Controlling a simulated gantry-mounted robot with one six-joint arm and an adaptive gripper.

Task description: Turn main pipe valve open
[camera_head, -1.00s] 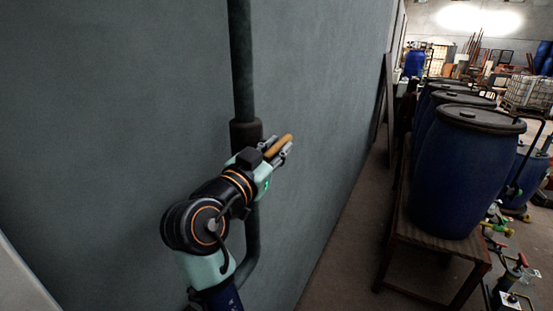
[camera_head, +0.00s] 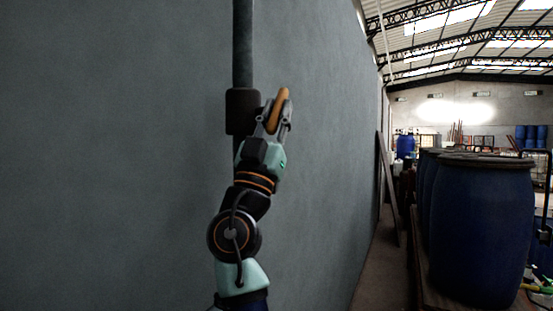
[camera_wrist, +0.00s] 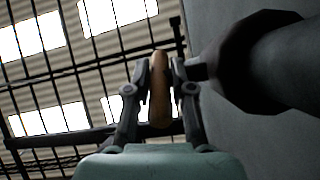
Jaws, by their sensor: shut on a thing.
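The main pipe (camera_head: 243,45) runs vertically along the grey wall, with a thick dark valve body (camera_head: 242,110) on it. The yellow-orange valve handle (camera_head: 278,108) stands close to upright just right of the valve body. My gripper (camera_head: 276,122) is shut on this handle, with its fingers on either side. In the wrist view the handle (camera_wrist: 159,88) sits between the two fingertips (camera_wrist: 160,80), and the valve body (camera_wrist: 255,62) and pipe (camera_wrist: 297,65) are at the right. The pipe below the valve is mostly hidden behind my arm.
Blue barrels (camera_head: 483,230) stand in a row on a low wooden bench (camera_head: 432,293) at the right. A narrow strip of floor (camera_head: 385,270) lies between wall and bench. The grey wall (camera_head: 120,120) is close behind the pipe. Roof windows (camera_wrist: 40,118) show overhead.

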